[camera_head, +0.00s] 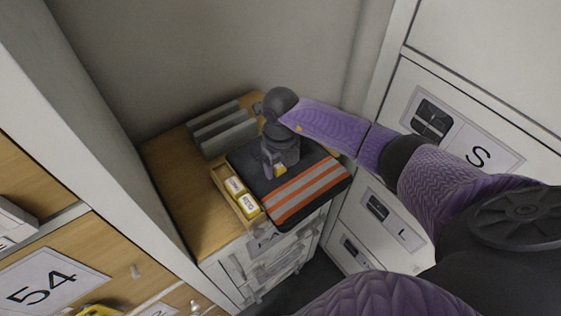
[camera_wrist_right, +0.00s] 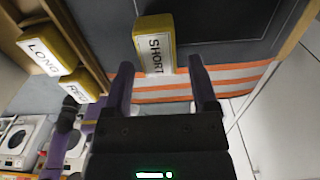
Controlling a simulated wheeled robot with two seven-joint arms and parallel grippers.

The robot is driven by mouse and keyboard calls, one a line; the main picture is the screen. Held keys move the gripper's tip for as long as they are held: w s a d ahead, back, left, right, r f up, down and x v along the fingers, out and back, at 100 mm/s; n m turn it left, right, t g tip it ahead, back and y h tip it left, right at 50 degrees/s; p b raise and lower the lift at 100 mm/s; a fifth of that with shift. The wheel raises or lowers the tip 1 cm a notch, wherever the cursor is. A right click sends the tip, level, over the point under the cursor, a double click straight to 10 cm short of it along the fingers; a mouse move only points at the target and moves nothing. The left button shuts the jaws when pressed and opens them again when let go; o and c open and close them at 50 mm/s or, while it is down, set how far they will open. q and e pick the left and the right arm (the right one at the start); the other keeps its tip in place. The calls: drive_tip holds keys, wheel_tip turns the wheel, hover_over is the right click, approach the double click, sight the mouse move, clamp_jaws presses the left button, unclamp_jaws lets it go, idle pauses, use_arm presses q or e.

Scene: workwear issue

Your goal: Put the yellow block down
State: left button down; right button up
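The yellow block (camera_wrist_right: 153,43), with a white label reading SHORT, is over the dark folded garment with orange and grey stripes (camera_head: 308,190); it appears to lie on it. In the head view only a bit of the block (camera_head: 282,171) shows beside my right gripper (camera_head: 272,168), which points down over the garment. In the right wrist view my right gripper (camera_wrist_right: 160,72) has its fingers spread, with visible gaps on both sides of the block's near end. My left gripper cannot be made out in either view.
Left of the garment, a wooden tray (camera_head: 222,184) holds two yellow blocks labelled LONG (camera_wrist_right: 44,48) and REG (camera_wrist_right: 80,87). Grey upright dividers (camera_head: 222,130) stand behind on the wooden top. White drawers labelled S and L (camera_head: 395,222) stand at the right. Bare wood lies left of the tray.

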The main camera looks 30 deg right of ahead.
sight(281, 166)
drive_tip(key=shift+r, duration=0.1)
wheel_tip(281, 166, up, 12)
drive_tip(key=p, duration=0.3)
drive_tip(key=shift+p, duration=0.3)
drive_tip(key=shift+d+r, duration=0.1)
